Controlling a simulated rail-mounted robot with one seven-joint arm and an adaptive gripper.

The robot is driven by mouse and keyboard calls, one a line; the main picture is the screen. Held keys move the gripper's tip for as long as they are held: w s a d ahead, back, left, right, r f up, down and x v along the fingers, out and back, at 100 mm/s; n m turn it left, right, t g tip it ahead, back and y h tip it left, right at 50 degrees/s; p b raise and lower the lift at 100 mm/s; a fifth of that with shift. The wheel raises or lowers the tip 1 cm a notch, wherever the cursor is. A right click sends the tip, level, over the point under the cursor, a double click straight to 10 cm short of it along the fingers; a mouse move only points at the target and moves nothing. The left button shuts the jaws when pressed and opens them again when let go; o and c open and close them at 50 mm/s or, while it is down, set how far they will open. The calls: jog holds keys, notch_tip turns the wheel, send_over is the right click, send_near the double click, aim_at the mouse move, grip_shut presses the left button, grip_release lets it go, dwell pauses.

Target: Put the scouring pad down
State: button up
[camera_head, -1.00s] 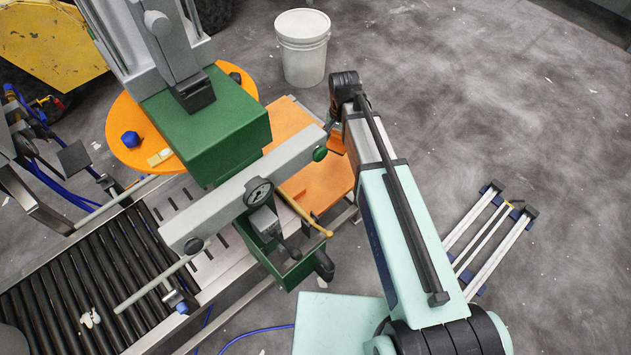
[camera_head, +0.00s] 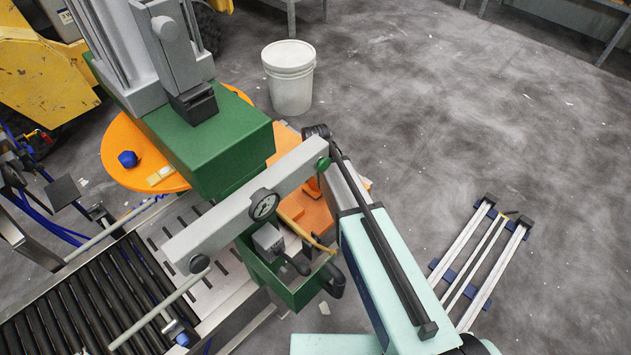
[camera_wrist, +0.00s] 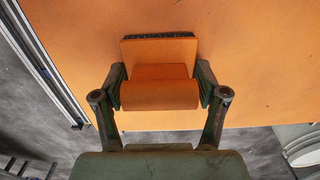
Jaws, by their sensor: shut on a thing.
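The scouring pad (camera_wrist: 160,50) is an orange block with a dark strip along its far edge and a rounded orange part nearer the camera. My gripper (camera_wrist: 160,78) is shut on this rounded part, one finger on each side. The pad is over the orange board (camera_wrist: 255,60); I cannot tell whether it touches it. In the head view a bit of the pad (camera_head: 313,188) shows beside my arm, above the board (camera_head: 285,150). My arm and the press beam hide most of the gripper there.
The green and grey press (camera_head: 215,150) with its gauge beam stands left of my arm. A roller conveyor (camera_head: 90,300) is at lower left, an orange round table (camera_head: 125,160) behind the press. A white pail (camera_head: 289,78) stands on the floor. Metal rails (camera_head: 480,260) lie at right.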

jog(key=o, duration=1.1)
jog(key=shift+f, duration=0.15)
jog(key=shift+o, duration=0.2)
jog(key=shift+r+p, duration=0.3)
jog(key=shift+r, duration=2.65)
